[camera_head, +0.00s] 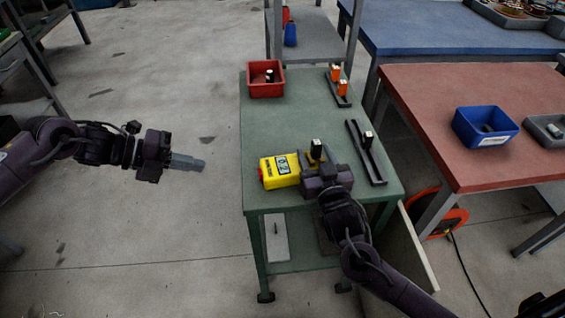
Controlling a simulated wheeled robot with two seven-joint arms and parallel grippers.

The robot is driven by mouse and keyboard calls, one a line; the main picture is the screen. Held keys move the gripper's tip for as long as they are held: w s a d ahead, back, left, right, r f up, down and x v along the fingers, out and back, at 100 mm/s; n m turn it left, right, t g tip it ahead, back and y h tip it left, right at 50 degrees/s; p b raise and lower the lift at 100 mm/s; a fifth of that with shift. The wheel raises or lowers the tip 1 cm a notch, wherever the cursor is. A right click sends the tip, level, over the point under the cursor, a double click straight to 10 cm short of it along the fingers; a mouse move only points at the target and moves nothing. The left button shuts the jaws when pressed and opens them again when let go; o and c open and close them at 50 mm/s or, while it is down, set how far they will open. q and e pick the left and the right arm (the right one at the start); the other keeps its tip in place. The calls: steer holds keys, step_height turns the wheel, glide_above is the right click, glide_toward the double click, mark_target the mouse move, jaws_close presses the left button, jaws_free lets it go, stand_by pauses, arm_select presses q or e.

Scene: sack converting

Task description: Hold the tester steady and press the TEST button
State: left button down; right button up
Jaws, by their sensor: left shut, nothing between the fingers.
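The yellow tester (279,170) lies on the green table near its front edge, with a small display on its upper face. A small red part (261,174) shows at its left end; I cannot read any label on it. My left gripper (203,164) is shut and empty, left of the table above the floor, pointing right toward the tester and apart from it. My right gripper (314,170) is at the tester's right end, close against it. Its fingers are largely hidden, so I cannot tell whether they grip the tester.
The green table (222,0) is not crowded at its middle. A red bin (266,80) stands at its far left. Dark rails (366,155) with small blocks lie to the right. A red-topped table (450,100) stands further right.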

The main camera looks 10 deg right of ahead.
steer(key=shift+o, duration=0.6)
steer(key=shift+s, duration=0.1)
steer(key=shift+s, duration=0.25)
steer(key=s, duration=1.1)
steer(key=shift+s, duration=0.2)
